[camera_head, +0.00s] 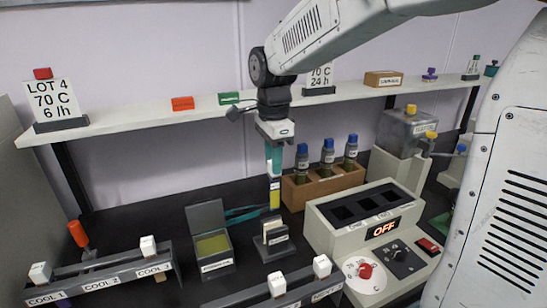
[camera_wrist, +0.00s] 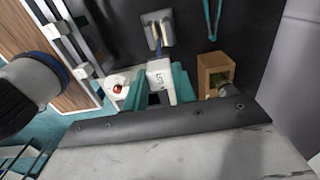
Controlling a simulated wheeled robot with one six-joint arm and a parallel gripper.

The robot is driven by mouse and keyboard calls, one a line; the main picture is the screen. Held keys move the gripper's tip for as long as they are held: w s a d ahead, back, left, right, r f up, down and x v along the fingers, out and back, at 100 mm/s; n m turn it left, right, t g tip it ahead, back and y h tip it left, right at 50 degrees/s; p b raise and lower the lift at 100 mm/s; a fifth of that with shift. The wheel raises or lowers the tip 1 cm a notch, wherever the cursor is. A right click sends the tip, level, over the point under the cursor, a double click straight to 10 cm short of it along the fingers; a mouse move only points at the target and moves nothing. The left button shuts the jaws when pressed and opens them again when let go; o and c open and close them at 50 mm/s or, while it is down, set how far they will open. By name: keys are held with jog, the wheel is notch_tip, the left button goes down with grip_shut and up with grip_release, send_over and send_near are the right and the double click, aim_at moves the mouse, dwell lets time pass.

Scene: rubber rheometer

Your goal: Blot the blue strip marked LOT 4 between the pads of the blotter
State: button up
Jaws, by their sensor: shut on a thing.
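My gripper (camera_head: 273,160) has teal fingers, shut on the white tab of a strip (camera_head: 275,195) that hangs upright. In the wrist view the tab (camera_wrist: 160,77) sits between my fingers (camera_wrist: 158,92) and carries lettering that seems to read LOT 4. The blotter (camera_head: 267,252) stands below, with pale upright pads on a dark base; it also shows in the wrist view (camera_wrist: 149,37). The strip's lower end is just above or behind the pads; I cannot tell whether it is between them.
An open tin (camera_head: 214,266) with yellow-green contents stands left of the blotter, with teal tweezers (camera_head: 245,213) behind. A wooden rack (camera_head: 322,190) of blue-capped bottles is behind right. A grey machine (camera_head: 340,235) reading OFF is at right. White-tabbed racks (camera_head: 100,281) line the front.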

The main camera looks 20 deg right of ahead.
aim_at(273, 200)
jog(key=shift+f, duration=1.85)
jog(key=shift+f, duration=4.3)
